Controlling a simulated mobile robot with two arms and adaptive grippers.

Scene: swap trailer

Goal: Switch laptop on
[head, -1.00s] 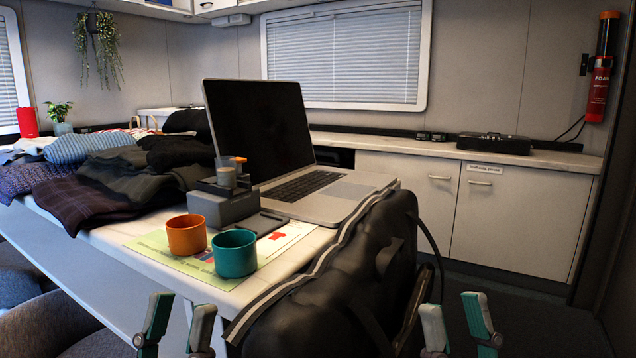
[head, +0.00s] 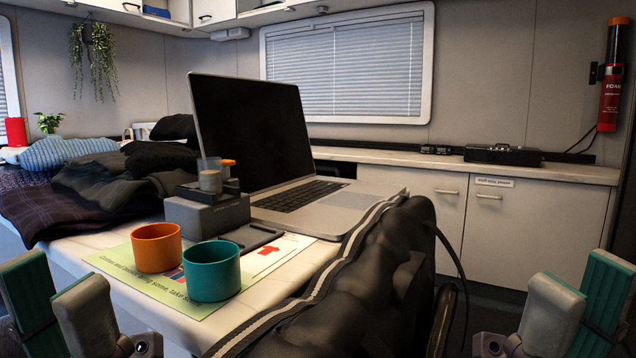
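An open laptop (head: 342,194) stands on the table, its screen (head: 252,131) black and its keyboard (head: 302,194) facing up. A black bag (head: 372,278) with a grey striped edge lies against the near right corner of the table and hides part of the laptop's near edge. My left gripper (head: 48,305) is at the bottom left, its fingers apart and empty. My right gripper (head: 570,305) is at the bottom right, also with its fingers apart and empty. Both are well apart from the laptop, on the near side of the table.
An orange cup (head: 156,248) and a teal cup (head: 211,271) stand on a green leaflet (head: 122,264) in front of the laptop. A grey box (head: 207,214) with small cups on it stands beside the laptop. Folded clothes (head: 90,190) cover the table's left side.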

